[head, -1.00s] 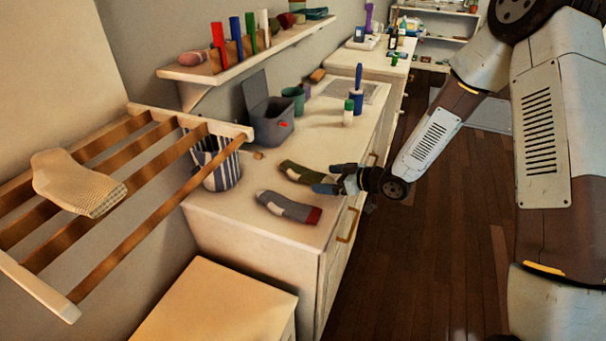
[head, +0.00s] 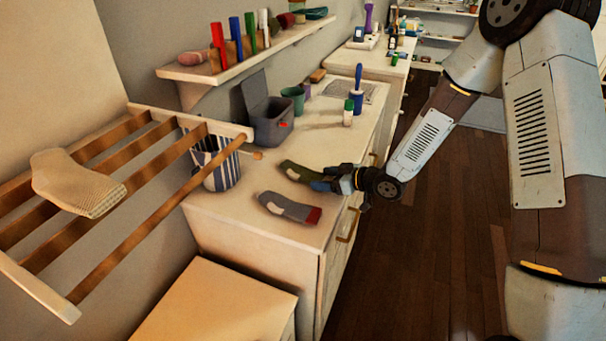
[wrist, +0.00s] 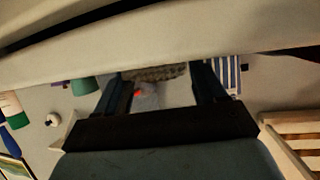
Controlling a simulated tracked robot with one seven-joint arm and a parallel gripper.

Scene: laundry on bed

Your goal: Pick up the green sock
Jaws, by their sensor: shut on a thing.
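The green sock (head: 297,171), dark green with a bluish end, lies on the white counter. My gripper (head: 332,180) is shut on its right end near the counter's front edge. In the wrist view a knobbly brownish-grey strip of the sock (wrist: 155,72) shows between the two dark fingers of my gripper (wrist: 165,78). The fingers hide the gripped end. A grey sock with a red end (head: 288,207) lies just in front of the green one, apart from my gripper.
A grey open-lidded box (head: 270,122), a green cup (head: 293,97) and a striped cup (head: 222,170) stand behind and left on the counter. A wooden rack (head: 150,135) with a beige sock (head: 75,183) juts out at left. A shelf (head: 250,58) hangs above. Floor at right is clear.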

